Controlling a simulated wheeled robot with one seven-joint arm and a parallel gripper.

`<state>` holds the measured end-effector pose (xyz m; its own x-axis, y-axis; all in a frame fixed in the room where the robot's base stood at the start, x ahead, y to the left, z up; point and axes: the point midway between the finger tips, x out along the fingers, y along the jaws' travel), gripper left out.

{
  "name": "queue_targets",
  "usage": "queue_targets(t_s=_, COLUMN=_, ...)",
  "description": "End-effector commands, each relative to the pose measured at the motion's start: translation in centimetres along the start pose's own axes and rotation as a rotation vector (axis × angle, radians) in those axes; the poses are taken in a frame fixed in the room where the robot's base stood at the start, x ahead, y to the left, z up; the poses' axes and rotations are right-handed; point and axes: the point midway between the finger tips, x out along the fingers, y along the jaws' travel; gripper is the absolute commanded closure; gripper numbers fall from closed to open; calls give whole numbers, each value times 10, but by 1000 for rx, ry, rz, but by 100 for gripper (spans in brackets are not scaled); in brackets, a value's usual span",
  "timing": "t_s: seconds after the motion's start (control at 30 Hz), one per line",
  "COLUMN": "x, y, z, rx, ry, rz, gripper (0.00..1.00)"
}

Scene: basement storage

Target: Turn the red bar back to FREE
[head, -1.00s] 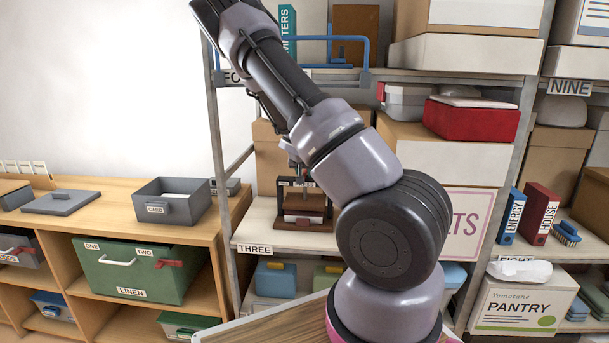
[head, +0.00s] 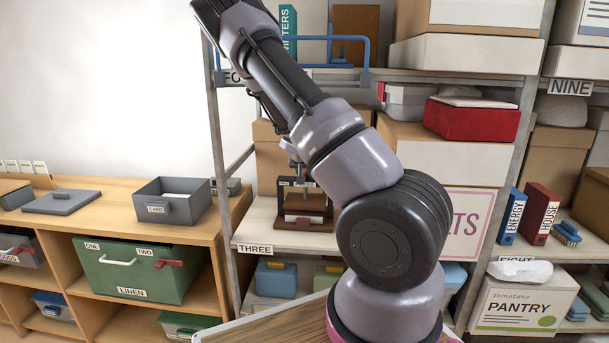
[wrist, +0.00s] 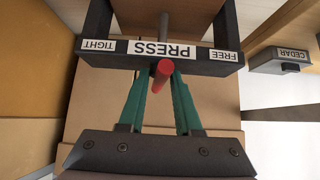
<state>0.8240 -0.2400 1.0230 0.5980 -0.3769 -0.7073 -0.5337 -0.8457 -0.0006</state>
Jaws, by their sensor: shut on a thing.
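The press (head: 305,222) stands on the shelf marked THREE in the head view, partly behind my arm. In the wrist view its dark frame (wrist: 205,67) carries upside-down labels: TIGHT (wrist: 98,46) at left, PRESS (wrist: 166,50) in the middle, FREE (wrist: 226,56) at right. The red bar (wrist: 163,70) shows its round end just below the PRESS label, between TIGHT and FREE, in front of a grey screw rod. My gripper (wrist: 164,82) is shut on the red bar, with a green finger on each side. The jaws are hard to make out in the head view.
A box labelled CEDAR (wrist: 280,58) is right of the press in the wrist view. In the head view, a shelf post (head: 222,170) rises left of the press, and a large box (head: 462,222) stands to its right. The grey CARD box (head: 172,200) sits on the wooden cabinet.

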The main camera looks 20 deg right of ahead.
Motion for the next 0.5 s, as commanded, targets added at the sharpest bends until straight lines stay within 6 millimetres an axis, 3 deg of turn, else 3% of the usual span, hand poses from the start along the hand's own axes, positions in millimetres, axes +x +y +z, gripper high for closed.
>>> queue_targets(t_s=0.27, x=0, y=5, z=0, rx=6, ry=-1, rz=9, gripper=100)
queue_targets(t_s=0.3, x=0, y=5, z=0, rx=6, ry=-1, rz=9, gripper=64)
queue_targets(t_s=0.4, x=0, y=4, z=0, rx=5, ry=-1, rz=8, gripper=25)
queue_targets(t_s=0.43, x=0, y=4, z=0, rx=4, ry=0, rz=7, gripper=14)
queue_targets(t_s=0.5, x=0, y=3, z=0, rx=3, ry=0, rz=6, gripper=13)
